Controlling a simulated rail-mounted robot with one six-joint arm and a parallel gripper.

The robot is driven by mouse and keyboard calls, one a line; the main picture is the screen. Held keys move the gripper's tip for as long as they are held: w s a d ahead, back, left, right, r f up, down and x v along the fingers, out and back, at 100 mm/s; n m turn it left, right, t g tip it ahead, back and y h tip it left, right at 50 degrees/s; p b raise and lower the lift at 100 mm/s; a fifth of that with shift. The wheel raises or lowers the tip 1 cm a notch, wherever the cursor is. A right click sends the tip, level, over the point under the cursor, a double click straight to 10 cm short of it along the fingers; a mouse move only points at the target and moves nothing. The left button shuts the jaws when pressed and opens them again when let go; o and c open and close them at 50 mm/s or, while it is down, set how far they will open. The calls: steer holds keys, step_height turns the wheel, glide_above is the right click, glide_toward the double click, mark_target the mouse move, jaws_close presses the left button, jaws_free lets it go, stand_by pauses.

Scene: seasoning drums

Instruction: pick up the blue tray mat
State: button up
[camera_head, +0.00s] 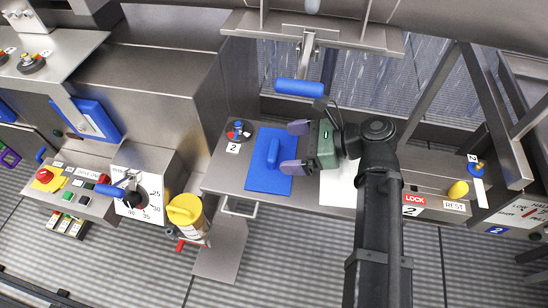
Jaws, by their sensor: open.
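The blue tray mat (268,180) lies flat on a grey metal shelf (225,180) near the middle of the view. A raised blue handle (273,152) stands up from its middle. My gripper (293,147) is open and empty, with its two purple fingers pointing left toward the handle. The fingers show over the mat's right edge, just right of the handle. I cannot tell how high they are above the mat.
A knob marked 2 (238,131) sits left of the mat. A lever with a blue grip (299,87) hangs behind it. A white sheet (338,190) lies to the right. A yellow canister (186,215) stands at lower left, beside a dial panel (140,196).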

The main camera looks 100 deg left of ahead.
mark_target(277, 149)
steer(key=b+x, duration=0.2)
steer(key=x, duration=0.3)
steer(key=shift+a+f, duration=0.1)
steer(key=shift+f, duration=0.1)
steer(key=shift+r, duration=0.1)
steer(key=c, duration=1)
steer(key=shift+o, duration=0.2)
steer(key=shift+r, duration=0.1)
